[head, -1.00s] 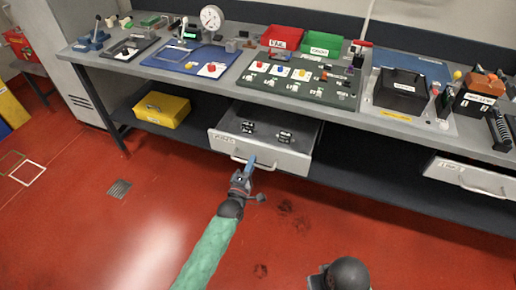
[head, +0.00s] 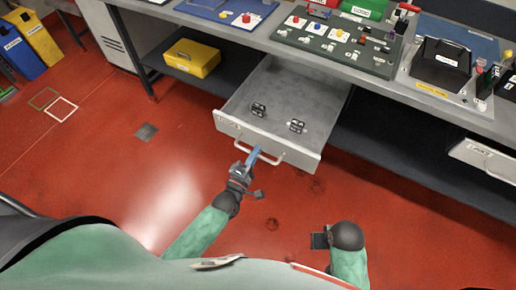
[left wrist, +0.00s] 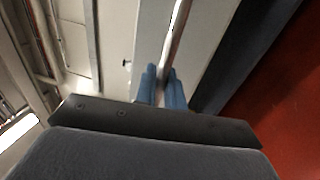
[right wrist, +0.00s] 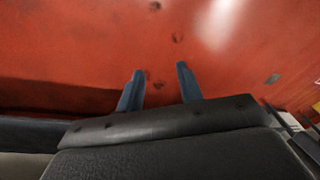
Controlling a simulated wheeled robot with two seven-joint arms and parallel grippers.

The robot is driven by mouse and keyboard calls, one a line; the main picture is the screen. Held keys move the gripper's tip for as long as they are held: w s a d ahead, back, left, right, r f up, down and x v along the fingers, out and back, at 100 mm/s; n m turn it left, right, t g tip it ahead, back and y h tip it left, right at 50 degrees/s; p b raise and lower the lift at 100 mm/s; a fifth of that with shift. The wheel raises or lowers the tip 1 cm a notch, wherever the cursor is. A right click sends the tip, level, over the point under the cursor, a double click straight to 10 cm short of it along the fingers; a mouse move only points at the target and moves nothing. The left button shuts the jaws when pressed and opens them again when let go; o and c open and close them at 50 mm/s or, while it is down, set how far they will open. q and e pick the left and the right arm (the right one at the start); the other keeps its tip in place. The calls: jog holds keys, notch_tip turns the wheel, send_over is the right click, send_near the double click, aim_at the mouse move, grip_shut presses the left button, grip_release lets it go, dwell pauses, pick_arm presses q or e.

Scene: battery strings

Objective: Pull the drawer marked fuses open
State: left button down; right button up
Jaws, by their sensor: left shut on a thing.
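The grey drawer (head: 290,100) under the workbench stands well out, with two small black fuse-like parts (head: 297,126) lying inside. Its label on the front's left end is too small to read now. My left gripper (head: 253,157) is at the drawer's bar handle (head: 268,159), shut on it. In the left wrist view the blue fingers (left wrist: 163,84) close around the handle bar (left wrist: 177,40). My right gripper (right wrist: 160,88) is open and empty over the red floor; in the head view its arm is low, right of the left one.
A second drawer (head: 486,157) with a handle is at the right under the bench. A yellow case (head: 192,58) sits on the lower shelf. The bench top (head: 262,38) carries boards and bins. The red floor before the drawer is clear.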

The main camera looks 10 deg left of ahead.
jog(key=shift+f, duration=0.1)
pick_arm(q)
jog(key=c, duration=1.6)
grip_release()
jog(key=shift+s, duration=0.15)
